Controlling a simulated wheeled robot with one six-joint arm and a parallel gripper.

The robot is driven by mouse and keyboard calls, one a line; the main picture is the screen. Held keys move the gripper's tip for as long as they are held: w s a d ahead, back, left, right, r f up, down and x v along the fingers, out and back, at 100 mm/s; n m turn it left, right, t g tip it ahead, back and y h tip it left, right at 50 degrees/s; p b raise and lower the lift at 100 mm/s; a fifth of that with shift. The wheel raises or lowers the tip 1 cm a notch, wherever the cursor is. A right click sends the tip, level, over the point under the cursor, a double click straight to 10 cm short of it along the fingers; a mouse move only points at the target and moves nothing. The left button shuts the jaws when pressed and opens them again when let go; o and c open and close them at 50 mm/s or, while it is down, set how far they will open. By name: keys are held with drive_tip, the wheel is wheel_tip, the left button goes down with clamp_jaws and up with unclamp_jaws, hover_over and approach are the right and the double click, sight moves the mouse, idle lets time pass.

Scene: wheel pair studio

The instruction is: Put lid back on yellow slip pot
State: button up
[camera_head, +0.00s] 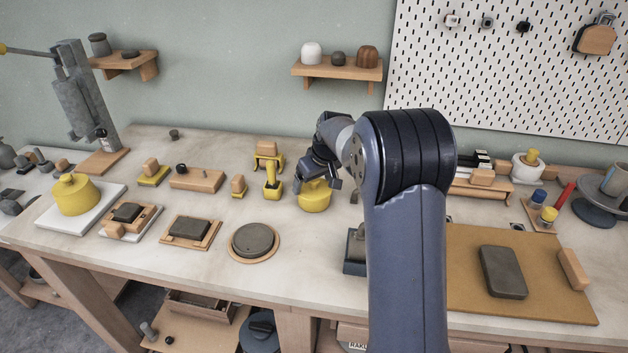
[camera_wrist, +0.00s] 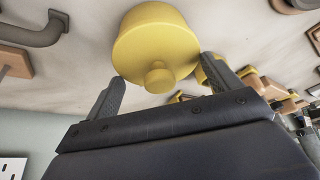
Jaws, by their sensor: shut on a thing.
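A yellow pot (camera_head: 315,197) stands on the worktop in the middle, under my gripper (camera_head: 322,177). My arm hides part of its top. In the wrist view, a round yellow lid (camera_wrist: 152,45) with a small knob (camera_wrist: 160,77) lies between the fingers of my gripper (camera_wrist: 163,78). The fingers sit at either side of the lid, shut on it. I cannot tell whether the lid rests on the pot or is a little above it.
Another yellow lidded pot (camera_head: 74,194) stands on a white slab at the left. Yellow and wooden tools (camera_head: 271,180) stand close left of my gripper. A dark round disc (camera_head: 253,240) lies in front. A tan board (camera_head: 470,297) lies at the right.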

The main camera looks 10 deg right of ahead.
drive_tip(key=o, duration=0.8)
drive_tip(key=shift+r, duration=0.1)
drive_tip(key=shift+r+p, duration=2.55)
drive_tip(key=shift+r, duration=0.9)
drive_tip(key=shift+c, duration=0.5)
clamp_jaws()
drive_tip(key=shift+f, duration=0.3)
